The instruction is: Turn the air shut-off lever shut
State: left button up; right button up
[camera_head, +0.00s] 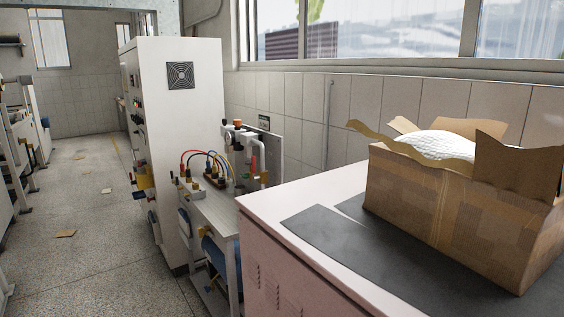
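A small bench (216,213) beside a tall white cabinet (187,135) carries fittings, with a grey panel (272,152) behind them. White pipework (263,165) stands at the panel, with a small red part (253,163) and an orange-topped part (238,123) near it. I cannot tell which of these is the air shut-off lever, or how it is set; the parts are too small. Neither of my grippers is in view.
A pale pink cabinet (272,262) with a dark mat (325,240) and an open cardboard box (457,205) fills the right front, partly hiding the bench. Red and blue cables (205,155) loop over the bench. The aisle floor (95,240) at left is mostly free, with scattered scraps (65,233).

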aim_at(255, 178)
jog(key=i+j+z, duration=0.15)
jog(key=z, duration=0.2)
jog(key=i+j+z, duration=0.1)
jog(key=z, duration=0.25)
jog(key=i+j+z, duration=0.1)
jog(key=j+z, duration=0.25)
jog(key=i+j+z, duration=0.2)
jog(key=j+z, duration=0.15)
jog(key=j, duration=1)
jog(key=i+j+z, duration=0.1)
jog(key=j+z, duration=0.25)
jog(key=j, duration=1)
